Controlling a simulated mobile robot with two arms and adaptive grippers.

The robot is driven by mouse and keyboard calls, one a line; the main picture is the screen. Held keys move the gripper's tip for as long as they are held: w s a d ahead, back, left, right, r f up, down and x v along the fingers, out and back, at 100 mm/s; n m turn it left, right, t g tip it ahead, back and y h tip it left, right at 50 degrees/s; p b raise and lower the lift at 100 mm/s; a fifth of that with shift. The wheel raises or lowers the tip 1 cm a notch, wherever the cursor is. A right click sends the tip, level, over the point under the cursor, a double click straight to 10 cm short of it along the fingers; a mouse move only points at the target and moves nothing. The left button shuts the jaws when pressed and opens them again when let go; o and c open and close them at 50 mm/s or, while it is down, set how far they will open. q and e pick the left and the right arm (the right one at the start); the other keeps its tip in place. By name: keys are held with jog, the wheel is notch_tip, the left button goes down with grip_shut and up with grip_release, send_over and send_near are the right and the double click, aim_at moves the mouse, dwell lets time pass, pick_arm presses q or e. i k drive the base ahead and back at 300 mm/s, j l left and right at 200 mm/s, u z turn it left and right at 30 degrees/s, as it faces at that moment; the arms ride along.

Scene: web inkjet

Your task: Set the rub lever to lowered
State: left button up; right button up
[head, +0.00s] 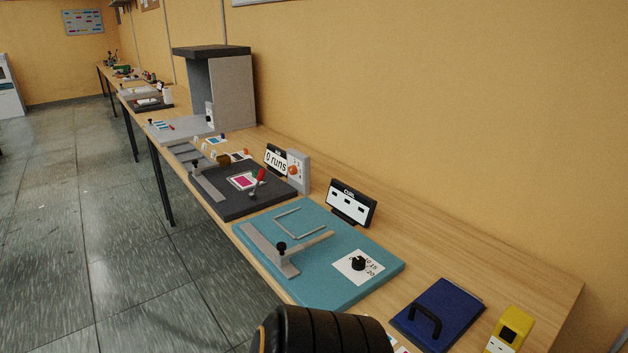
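A small lever with a red handle (258,180) stands tilted on a dark grey board (240,208), beside a white card with a magenta square (243,181). I take it for the rub lever, but I can read no label on it. Its handle points up and to the right, and I cannot tell which setting this is. A sign reading "0 runs" (276,160) and a grey box with an orange knob (298,170) stand behind it. Neither gripper is in view; a black ribbed part of my own body shows at the bottom edge.
A teal board (355,285) with a grey slide, a black knob and a dial is nearer, with a dark sign (351,203) behind. A blue pad (438,316) and yellow device (511,330) lie right. A tall grey cabinet (232,90) stands farther along; the floor at left is clear.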

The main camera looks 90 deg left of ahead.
aim_at(253, 195)
jog(key=u, duration=2.35)
